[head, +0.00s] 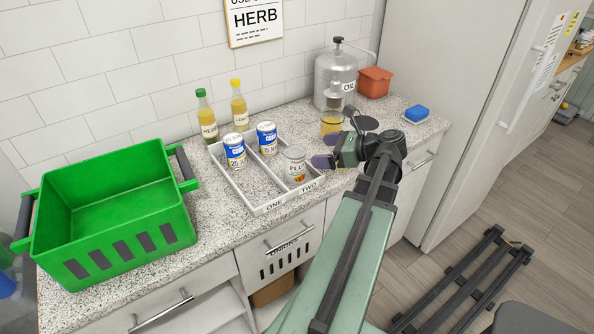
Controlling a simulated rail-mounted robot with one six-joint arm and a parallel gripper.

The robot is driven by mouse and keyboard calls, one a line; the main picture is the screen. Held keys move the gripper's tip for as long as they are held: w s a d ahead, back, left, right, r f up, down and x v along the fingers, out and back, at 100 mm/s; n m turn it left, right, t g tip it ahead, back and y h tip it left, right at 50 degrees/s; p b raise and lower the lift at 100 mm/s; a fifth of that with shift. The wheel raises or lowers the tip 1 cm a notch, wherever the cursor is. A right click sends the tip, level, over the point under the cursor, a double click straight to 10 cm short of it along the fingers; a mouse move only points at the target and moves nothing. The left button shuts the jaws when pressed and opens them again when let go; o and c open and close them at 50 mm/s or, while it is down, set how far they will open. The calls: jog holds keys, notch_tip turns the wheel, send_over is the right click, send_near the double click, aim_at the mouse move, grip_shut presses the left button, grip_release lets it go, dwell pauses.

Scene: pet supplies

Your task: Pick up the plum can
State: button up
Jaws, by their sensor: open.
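The plum can (294,163), pale with a grey top and a label starting "PLU", stands upright in the front part of the compartment marked TWO of a white two-part tray (267,208). My gripper (338,161) is open and empty, just right of the plum can and apart from it, at the tray's right side. Its purple finger pads show, but my arm and wrist hide part of the gripper.
Two blue-and-white cans, one (234,151) in compartment ONE and one (267,138) at the back of TWO, stand near. Behind are two bottles (240,106), a yellow jar (331,123) and a metal oil canister (335,78). An empty green crate (114,218) stands left.

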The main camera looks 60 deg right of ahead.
aim_at(297, 151)
jog(key=b+x, duration=0.2)
jog(key=x, duration=0.7)
jog(key=shift+w+a+f+b, duration=0.1)
jog(key=shift+w+b, duration=0.15)
jog(key=shift+b, duration=0.1)
jog(key=c, duration=1.2)
notch_tip(297, 151, up, 20)
jog(key=p, duration=2)
jog(key=shift+s, duration=0.1)
